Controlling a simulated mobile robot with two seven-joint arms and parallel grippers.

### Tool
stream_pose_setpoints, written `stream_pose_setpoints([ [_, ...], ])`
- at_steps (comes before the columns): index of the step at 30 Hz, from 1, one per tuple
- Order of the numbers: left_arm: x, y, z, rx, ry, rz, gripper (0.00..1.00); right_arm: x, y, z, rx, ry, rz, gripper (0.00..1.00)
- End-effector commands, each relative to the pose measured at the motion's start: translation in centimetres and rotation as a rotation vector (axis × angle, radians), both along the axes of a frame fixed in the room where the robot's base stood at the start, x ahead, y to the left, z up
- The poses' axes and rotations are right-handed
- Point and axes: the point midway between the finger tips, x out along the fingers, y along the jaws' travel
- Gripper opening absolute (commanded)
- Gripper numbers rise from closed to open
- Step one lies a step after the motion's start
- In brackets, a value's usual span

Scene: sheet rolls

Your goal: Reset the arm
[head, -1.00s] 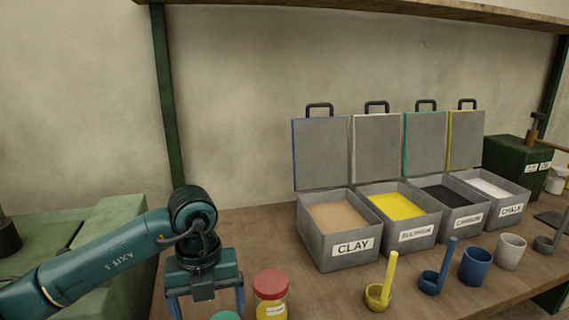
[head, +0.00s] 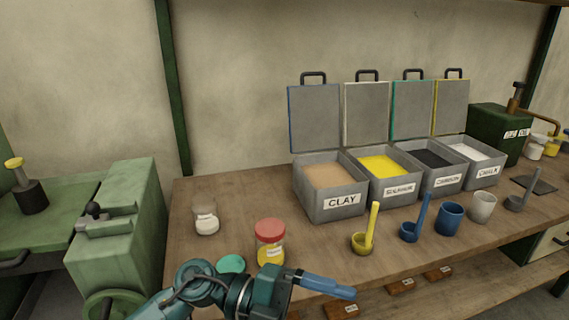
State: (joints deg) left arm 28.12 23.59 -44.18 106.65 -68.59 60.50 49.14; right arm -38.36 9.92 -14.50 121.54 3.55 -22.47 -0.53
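My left arm comes in at the bottom of the head view. Its gripper (head: 345,291) points right, past the front of the bench, with its blue fingers seen from the side. They overlap, so I cannot tell whether they are open or shut. I see nothing held in them. The wrist is just in front of a red-lidded jar of yellow powder (head: 270,243) and a green lid (head: 231,264). My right gripper is not in view.
The wooden bench (head: 250,200) holds open bins labelled clay (head: 342,203), sulphur, carbon and chalk. Yellow (head: 366,240) and blue (head: 410,232) scoops and two cups stand before them. A clear jar with white contents (head: 206,222) stands left. A green machine (head: 120,220) is farther left.

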Motion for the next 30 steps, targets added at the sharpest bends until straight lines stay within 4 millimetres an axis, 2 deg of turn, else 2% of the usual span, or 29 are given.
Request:
stream_pose_setpoints([
  [1, 0.1, -0.3, 1.8, -0.145, 0.086, 0.085, 0.86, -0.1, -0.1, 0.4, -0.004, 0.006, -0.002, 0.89],
  [3, 1.5, 0.3, 3.5, -0.324, 0.197, 0.24, 0.86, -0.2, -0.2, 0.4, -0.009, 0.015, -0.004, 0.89],
  [6, 4.3, 2.7, 4.0, -0.509, 0.373, 0.506, 0.86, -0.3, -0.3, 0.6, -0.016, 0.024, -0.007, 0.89],
  [8, 6.0, 4.9, 2.8, -0.576, 0.487, 0.685, 0.86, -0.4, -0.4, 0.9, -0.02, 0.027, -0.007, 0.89],
  [11, 7.6, 9.1, -1.3, -0.607, 0.691, 0.993, 0.86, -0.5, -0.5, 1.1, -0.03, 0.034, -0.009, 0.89],
  [12, 7.7, 10.9, -3.6, -0.593, 0.78, 1.114, 0.86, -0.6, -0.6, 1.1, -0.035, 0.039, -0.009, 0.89],
  [14, 6.9, 13.4, -7.5, -0.543, 0.909, 1.285, 0.86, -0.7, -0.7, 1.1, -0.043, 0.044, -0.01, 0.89],
  [15, 6.0, 14.8, -9.9, -0.498, 0.99, 1.38, 0.86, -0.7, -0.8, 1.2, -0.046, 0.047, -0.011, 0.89],
  [18, 2.9, 17.3, -15.0, -0.372, 1.161, 1.555, 0.86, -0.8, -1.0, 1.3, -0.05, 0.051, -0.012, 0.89],
  [21, -0.3, 18.8, -18.4, -0.257, 1.288, 1.655, 0.86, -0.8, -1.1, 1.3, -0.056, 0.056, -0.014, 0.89],
  [25, -2.9, 19.7, -20.7, -0.163, 1.38, 1.714, 0.86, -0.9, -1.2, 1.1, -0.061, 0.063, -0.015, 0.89],
  [30, -3.7, 19.9, -21.4, -0.132, 1.407, 1.728, 0.86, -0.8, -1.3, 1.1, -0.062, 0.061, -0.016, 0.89],
])
